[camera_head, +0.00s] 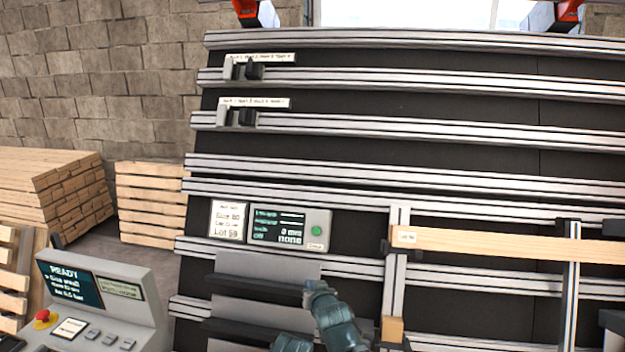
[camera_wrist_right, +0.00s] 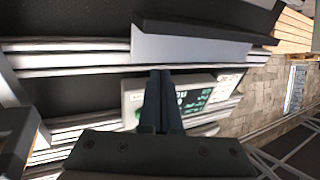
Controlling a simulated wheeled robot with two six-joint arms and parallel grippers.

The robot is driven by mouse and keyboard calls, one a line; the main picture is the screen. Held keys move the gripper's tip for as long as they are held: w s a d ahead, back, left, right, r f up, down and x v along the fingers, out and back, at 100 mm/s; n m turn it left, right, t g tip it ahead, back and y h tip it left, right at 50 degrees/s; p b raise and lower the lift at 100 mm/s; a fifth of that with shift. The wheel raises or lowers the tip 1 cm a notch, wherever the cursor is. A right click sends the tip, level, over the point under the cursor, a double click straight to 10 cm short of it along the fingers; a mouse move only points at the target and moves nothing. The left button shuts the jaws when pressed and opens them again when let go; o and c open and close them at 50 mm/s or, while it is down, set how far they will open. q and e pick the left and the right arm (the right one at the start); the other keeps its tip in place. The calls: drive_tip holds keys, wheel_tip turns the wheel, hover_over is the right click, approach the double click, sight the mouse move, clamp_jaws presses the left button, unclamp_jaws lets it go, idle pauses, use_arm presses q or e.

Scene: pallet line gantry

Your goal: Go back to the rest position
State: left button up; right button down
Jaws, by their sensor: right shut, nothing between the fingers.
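My right arm (camera_head: 335,318) reaches up from the bottom middle of the head view, in front of the lower part of the gantry. My right gripper (camera_head: 314,288) is at its upper end, small and partly hidden by the wrist, below the display panel (camera_head: 290,228) in the picture. In the right wrist view the two dark fingers (camera_wrist_right: 161,74) are together with nothing between them. Behind them is the same panel (camera_wrist_right: 190,97), partly covered by the fingers. I cannot make out a left gripper.
A grey console (camera_head: 100,300) with a red knob (camera_head: 44,318) stands at the lower left. Pallets (camera_head: 150,205) are stacked by the block wall. The dark gantry with metal rails (camera_head: 420,130) fills the right. A wooden beam (camera_head: 490,245) lies across it at right.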

drive_tip(key=s+d+f+n+g+h, duration=0.1)
drive_tip(key=s+f+g, duration=0.3)
drive_tip(key=s, duration=0.5)
drive_tip(key=s+d+f+g+h, duration=0.2)
drive_tip(key=s+f+g, duration=0.3)
drive_tip(key=s, duration=0.5)
drive_tip(key=s+d+f+n+g+h, duration=0.1)
drive_tip(key=s+d+f+g, duration=0.2)
drive_tip(key=s, duration=0.6)
drive_tip(key=shift+s+f+n+g, duration=0.3)
drive_tip(key=shift+s+f+g, duration=0.1)
drive_tip(key=shift+f+g, duration=0.5)
drive_tip(key=shift+d, duration=0.1)
